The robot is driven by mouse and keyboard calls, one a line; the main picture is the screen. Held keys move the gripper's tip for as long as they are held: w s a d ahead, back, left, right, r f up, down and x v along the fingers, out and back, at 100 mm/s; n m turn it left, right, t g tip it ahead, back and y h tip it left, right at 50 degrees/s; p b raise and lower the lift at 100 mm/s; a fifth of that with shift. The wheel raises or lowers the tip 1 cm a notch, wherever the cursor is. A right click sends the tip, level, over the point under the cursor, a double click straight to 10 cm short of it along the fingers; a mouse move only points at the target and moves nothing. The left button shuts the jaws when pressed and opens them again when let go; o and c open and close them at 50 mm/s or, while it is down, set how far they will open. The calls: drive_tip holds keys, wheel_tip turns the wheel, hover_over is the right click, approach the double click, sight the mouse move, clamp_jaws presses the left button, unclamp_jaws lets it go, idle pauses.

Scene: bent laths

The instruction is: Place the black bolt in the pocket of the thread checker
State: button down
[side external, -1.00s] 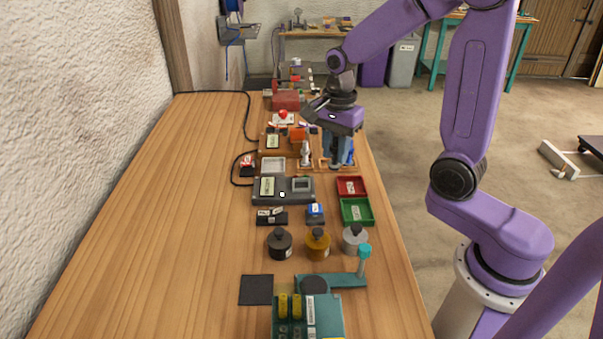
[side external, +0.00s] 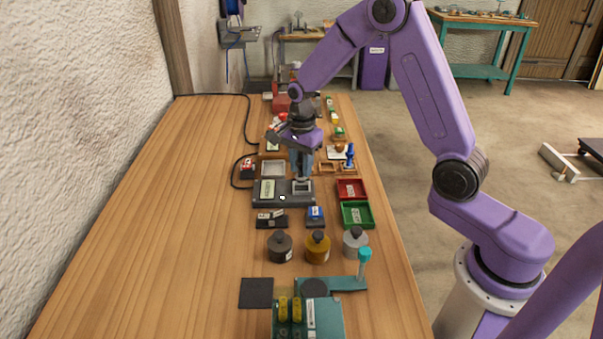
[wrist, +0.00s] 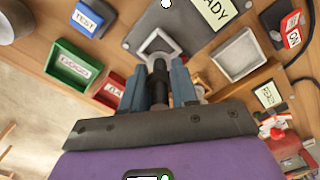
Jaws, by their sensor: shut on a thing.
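The thread checker (side external: 262,200) is a dark grey box on the bench with a READY screen and a light-rimmed square pocket (wrist: 146,46). In the wrist view the checker (wrist: 190,40) lies just beyond my fingertips. My gripper (wrist: 158,88) is shut on the black bolt (wrist: 159,70), which points away from the wrist between the two blue-grey fingers. The bolt's end appears over the near edge of the pocket; whether it touches is unclear. In the side view my gripper (side external: 301,176) is above the pocket end of the checker, and the bolt is too small to make out.
A red tray (side external: 351,198) and a green tray (side external: 358,226) stand right of the checker. A white tray (side external: 273,161) is behind it. A blue TEST button (side external: 315,215) and several round weights (side external: 317,259) are in front. The bench's left side is clear.

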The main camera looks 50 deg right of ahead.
sight(301, 176)
drive_tip(key=shift+f, duration=1.45)
drive_tip(key=shift+f, duration=0.1)
drive_tip(key=c, duration=0.9)
unclamp_jaws()
drive_tip(key=shift+f, duration=0.1)
drive_tip(key=shift+o, duration=0.2)
wheel_tip(301, 176, up, 12)
drive_tip(key=shift+r, duration=0.25)
